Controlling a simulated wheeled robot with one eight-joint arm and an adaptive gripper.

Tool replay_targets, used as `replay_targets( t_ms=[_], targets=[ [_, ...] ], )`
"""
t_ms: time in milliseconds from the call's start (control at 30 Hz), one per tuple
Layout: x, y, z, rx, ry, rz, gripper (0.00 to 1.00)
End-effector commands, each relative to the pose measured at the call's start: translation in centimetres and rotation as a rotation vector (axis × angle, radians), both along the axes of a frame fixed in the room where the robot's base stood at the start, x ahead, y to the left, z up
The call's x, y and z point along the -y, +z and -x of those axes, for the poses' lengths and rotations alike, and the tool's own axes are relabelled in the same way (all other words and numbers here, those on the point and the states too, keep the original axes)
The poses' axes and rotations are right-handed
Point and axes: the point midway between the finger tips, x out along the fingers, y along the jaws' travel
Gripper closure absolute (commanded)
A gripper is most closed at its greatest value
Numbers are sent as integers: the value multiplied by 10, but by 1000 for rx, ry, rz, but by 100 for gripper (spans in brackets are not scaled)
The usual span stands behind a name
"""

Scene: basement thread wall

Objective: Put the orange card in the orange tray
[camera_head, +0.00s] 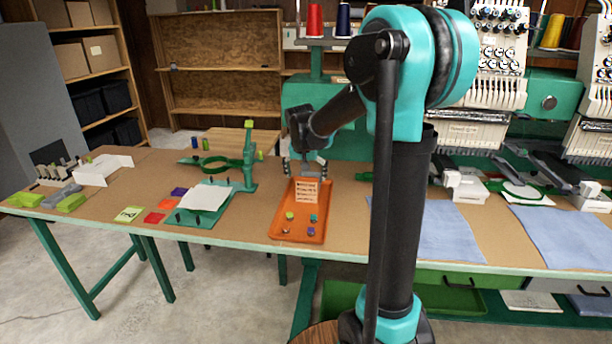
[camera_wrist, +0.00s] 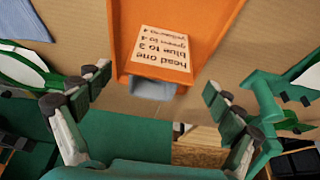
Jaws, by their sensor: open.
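The orange tray (camera_head: 279,228) lies on the work table and holds a cream note with printed lines (camera_head: 306,191) and several small coloured pieces. In the wrist view, the tray (camera_wrist: 209,25) and the note (camera_wrist: 163,52) sit at the top. An orange card (camera_head: 167,205) lies flat on the table left of the tray, between a red card (camera_head: 154,218) and a purple card (camera_head: 179,191). The orange card is not visible in the wrist view.
A yellow-green card with writing (camera_head: 129,214) lies near the table's front edge. A green stand (camera_head: 249,170) and a white sheet on a green base (camera_head: 205,197) stand left of the tray. Blue cloths (camera_head: 450,232) and embroidery machines are to the right.

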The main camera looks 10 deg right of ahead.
Motion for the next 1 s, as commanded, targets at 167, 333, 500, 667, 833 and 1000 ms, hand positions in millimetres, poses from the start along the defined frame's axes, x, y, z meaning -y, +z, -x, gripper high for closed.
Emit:
replay_targets(
  t_ms=[167, 333, 500, 667, 833, 1000],
  targets=[
    [0, 0, 0, 0, 0, 0, 7],
    [-1, 9, 3, 0, 0, 0, 7],
    [-4, 37, 14, 0, 0, 0, 7],
    [-9, 68, 26, 0, 1, 0, 7],
    [-12, 95, 37, 0, 1, 0, 7],
    [-14, 110, 42, 0, 0, 0, 7]
  ],
)
